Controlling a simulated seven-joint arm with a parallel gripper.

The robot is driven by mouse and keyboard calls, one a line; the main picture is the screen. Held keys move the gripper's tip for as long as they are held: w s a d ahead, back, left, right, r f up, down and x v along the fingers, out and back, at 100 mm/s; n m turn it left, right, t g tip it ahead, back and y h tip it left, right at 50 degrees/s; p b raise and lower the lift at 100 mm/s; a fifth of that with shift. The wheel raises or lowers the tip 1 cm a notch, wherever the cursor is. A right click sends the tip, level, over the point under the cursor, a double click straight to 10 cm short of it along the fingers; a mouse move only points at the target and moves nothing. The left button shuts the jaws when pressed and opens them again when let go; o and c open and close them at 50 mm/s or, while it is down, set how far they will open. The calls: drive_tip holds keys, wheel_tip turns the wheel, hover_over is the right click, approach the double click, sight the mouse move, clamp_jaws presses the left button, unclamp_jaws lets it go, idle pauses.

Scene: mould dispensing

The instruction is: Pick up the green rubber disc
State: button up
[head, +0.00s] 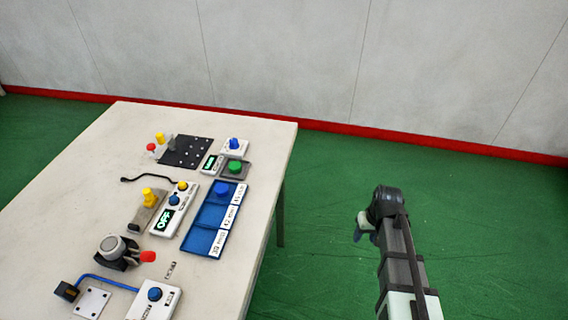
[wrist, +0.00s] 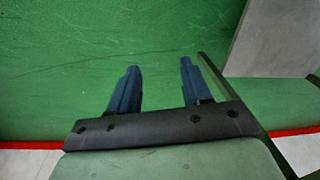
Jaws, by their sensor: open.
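A round green disc (head: 235,166) sits on a small dark grey square base (head: 226,175) near the far right part of the table in the head view. My gripper (head: 365,228) is off the table's right side, above the green floor and well apart from the disc. In the wrist view my gripper's two blue fingers (wrist: 156,92) stand apart with nothing between them. The disc does not show in the wrist view.
The white table (head: 130,130) also holds a blue tray (head: 199,240) with a blue knob (head: 222,188), a black perforated plate (head: 185,151), a white box with a blue button (head: 234,146) and an "OFF" display box (head: 168,217). The floor right of the table is clear.

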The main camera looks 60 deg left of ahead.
drive_tip(key=s+a+r+n+y, duration=0.1)
drive_tip(key=s+a+r+n, duration=0.1)
drive_tip(key=s+a+r, duration=0.4)
drive_tip(key=s+a+r+n, duration=0.2)
drive_tip(key=s+a+r, duration=0.4)
drive_tip(key=a+r, duration=0.3)
drive_tip(key=s+a+r+n+y, duration=0.1)
drive_tip(key=s+a+r, duration=0.4)
drive_tip(key=a+r, duration=0.3)
drive_tip(key=shift+s+a+r+n+y, duration=0.3)
drive_tip(key=shift+s+r+n, duration=0.1)
drive_tip(key=n+y, duration=0.1)
drive_tip(key=n, duration=0.1)
approach(235, 165)
drive_tip(key=v, duration=0.5)
drive_tip(key=x, duration=1.3)
drive_tip(key=shift+a+f, duration=0.1)
drive_tip(key=shift+f, duration=0.15)
drive_tip(key=c, duration=0.7)
